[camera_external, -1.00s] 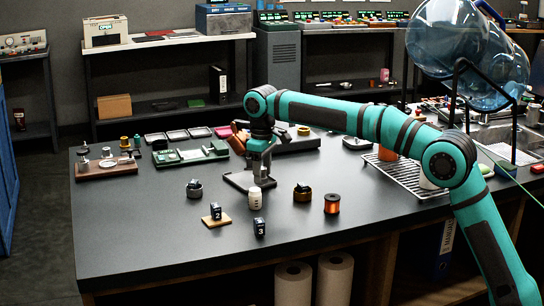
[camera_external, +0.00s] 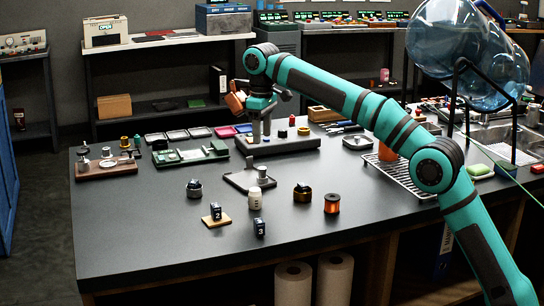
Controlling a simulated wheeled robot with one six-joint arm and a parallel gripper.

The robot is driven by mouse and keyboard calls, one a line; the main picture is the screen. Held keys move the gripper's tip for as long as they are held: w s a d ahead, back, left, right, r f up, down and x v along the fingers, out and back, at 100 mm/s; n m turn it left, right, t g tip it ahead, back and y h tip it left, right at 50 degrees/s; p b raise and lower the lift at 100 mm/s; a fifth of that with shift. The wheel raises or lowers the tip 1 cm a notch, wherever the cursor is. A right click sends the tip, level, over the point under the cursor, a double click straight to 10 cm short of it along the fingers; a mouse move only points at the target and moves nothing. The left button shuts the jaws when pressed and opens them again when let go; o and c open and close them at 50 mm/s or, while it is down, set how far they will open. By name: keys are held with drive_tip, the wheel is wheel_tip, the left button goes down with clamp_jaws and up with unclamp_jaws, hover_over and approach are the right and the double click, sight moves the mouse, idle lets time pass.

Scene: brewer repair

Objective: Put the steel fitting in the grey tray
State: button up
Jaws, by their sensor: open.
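A small steel cylinder (camera_external: 262,172), which looks like the steel fitting, stands at the right side of a dark, pale-edged square plate (camera_external: 238,181) in the middle of the bench. Whether this plate is a tray is unclear. A row of small shallow trays lies at the back; a grey-looking one (camera_external: 178,135) is among them, and its contents are too small to tell. My gripper (camera_external: 261,136) is open and points down, above and behind the square plate, close to the grey block at the back. I see nothing between its fingers.
A green fixture (camera_external: 190,154) and a brown board with metal parts (camera_external: 106,167) lie to the left. A grey block with posts (camera_external: 290,144) stands behind. The front left bench is clear.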

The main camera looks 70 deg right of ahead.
drive_tip(key=s+a+r+t, duration=0.3)
drive_tip(key=s+a+r, duration=0.1)
drive_tip(key=s, duration=0.4)
drive_tip(key=s+a+r+t+h, duration=0.1)
drive_tip(key=s+a+r+t, duration=0.3)
drive_tip(key=s, duration=0.4)
drive_tip(key=s+a+r+t, duration=0.2)
drive_tip(key=s+a+r, duration=0.25)
drive_tip(key=s, duration=0.45)
drive_tip(key=s+a+f+t, duration=0.1)
drive_tip(key=s+f+t, duration=0.1)
drive_tip(key=s, duration=0.8)
drive_tip(key=s+a+f+t, duration=0.2)
drive_tip(key=s+f+t, duration=0.1)
drive_tip(key=s, duration=0.7)
drive_tip(key=s+a+f+t+y, duration=0.1)
drive_tip(key=s+a+f+t, duration=0.1)
drive_tip(key=s, duration=0.8)
wheel_tip(320, 180, down, 2)
drive_tip(key=shift+s+f+t, duration=0.2)
drive_tip(key=shift+s+t, duration=0.1)
drive_tip(key=shift+t, duration=0.4)
